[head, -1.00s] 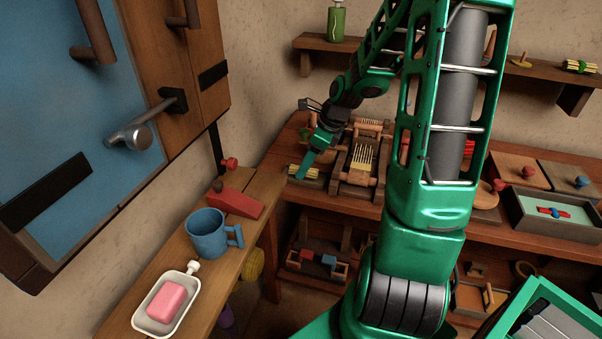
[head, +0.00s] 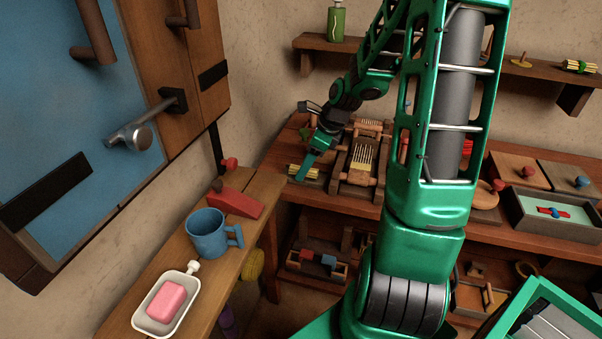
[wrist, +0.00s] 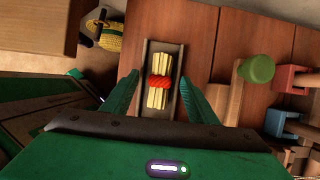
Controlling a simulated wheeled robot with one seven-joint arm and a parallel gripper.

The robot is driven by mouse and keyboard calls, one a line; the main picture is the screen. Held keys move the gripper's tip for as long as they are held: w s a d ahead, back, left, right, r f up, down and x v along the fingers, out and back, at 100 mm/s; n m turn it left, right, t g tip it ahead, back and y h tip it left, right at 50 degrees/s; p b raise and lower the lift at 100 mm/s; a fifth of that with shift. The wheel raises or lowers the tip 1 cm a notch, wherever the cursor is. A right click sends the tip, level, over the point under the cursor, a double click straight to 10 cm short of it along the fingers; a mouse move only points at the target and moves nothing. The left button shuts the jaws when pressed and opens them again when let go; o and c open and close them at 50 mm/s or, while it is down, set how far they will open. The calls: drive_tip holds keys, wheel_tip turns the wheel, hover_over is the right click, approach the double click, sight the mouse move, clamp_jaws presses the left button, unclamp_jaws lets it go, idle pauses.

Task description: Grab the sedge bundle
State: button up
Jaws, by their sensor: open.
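A pale yellow sedge bundle (wrist: 160,82) with a red tie around its middle lies in a narrow wooden tray (wrist: 147,108) in the wrist view. The bundle also shows at the left end of the far bench in the head view (head: 296,169). My gripper (wrist: 158,92) is open and empty, with one green finger on each side of the tray and bundle. In the head view my gripper (head: 304,167) is over the bundle and partly covers it. I cannot tell how far the fingertips are above it.
A wooden rack with pale prongs (head: 361,160) stands close to the right of the bundle. A similar bundle with a green tie (head: 580,67) lies on the upper shelf. A blue mug (head: 208,234) and a soap dish (head: 184,318) stand on the near left bench.

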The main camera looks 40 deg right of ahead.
drive_tip(key=shift+c, duration=0.3)
drive_tip(key=c, duration=1.1)
drive_tip(key=shift+o, duration=0.2)
drive_tip(key=shift+r, duration=0.15)
